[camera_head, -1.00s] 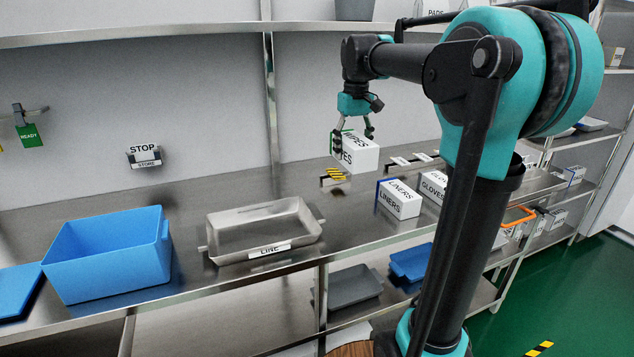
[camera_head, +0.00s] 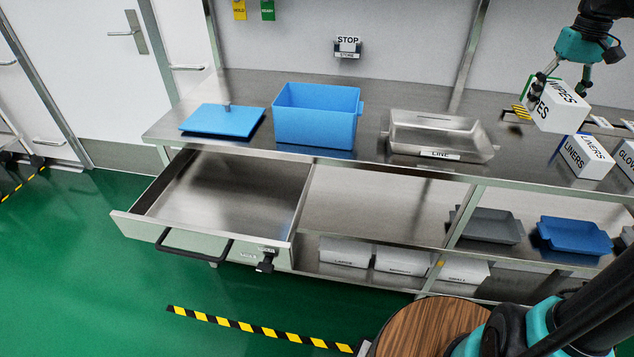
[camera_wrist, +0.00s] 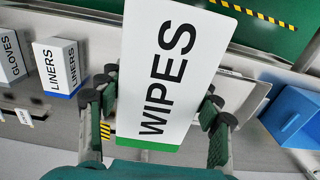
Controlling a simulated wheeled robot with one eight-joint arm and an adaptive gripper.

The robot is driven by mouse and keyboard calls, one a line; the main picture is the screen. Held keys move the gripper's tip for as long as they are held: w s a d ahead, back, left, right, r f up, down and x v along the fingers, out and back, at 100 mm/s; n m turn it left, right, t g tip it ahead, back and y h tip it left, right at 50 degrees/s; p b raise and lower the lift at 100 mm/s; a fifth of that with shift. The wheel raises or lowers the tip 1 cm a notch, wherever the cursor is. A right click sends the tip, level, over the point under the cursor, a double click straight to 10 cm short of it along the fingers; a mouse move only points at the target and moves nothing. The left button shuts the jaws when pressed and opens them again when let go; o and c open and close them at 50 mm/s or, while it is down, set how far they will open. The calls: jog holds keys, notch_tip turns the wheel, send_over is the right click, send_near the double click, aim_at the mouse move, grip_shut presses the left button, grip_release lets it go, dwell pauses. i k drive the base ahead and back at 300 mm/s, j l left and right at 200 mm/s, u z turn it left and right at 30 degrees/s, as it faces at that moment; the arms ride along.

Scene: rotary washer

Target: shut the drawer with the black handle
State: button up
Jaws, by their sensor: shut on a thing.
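The drawer (camera_head: 215,187) under the left part of the steel counter stands pulled out, and its inside looks empty. Its black handle (camera_head: 194,248) is on the front panel, low in the head view. My gripper (camera_head: 562,88) is far to the right of the drawer, above the counter. It is shut on a white WIPES box (camera_head: 558,107), which also fills the middle of the wrist view (camera_wrist: 160,70). In the wrist view my gripper's fingers (camera_wrist: 158,105) sit on both sides of the box. The drawer does not show in the wrist view.
A blue bin (camera_head: 316,118), a blue lid (camera_head: 222,121) and a steel LINE tray (camera_head: 437,140) stand on the counter (camera_head: 372,167). Green floor (camera_head: 80,270) in front of the drawer is clear. A striped line (camera_head: 260,330) crosses it.

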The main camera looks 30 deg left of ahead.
aim_at(226, 188)
jog(key=k+j, duration=0.2)
jog(key=j, duration=0.2)
jog(key=k+j, duration=0.25)
jog(key=j, duration=0.15)
jog(key=k+j, duration=0.2)
jog(key=j, duration=0.15)
jog(key=k+j, duration=0.2)
jog(key=j, duration=0.2)
jog(key=k+j, duration=0.1)
jog(key=j, duration=1.35)
jog(key=k+j, duration=0.15)
jog(key=j, duration=0.6)
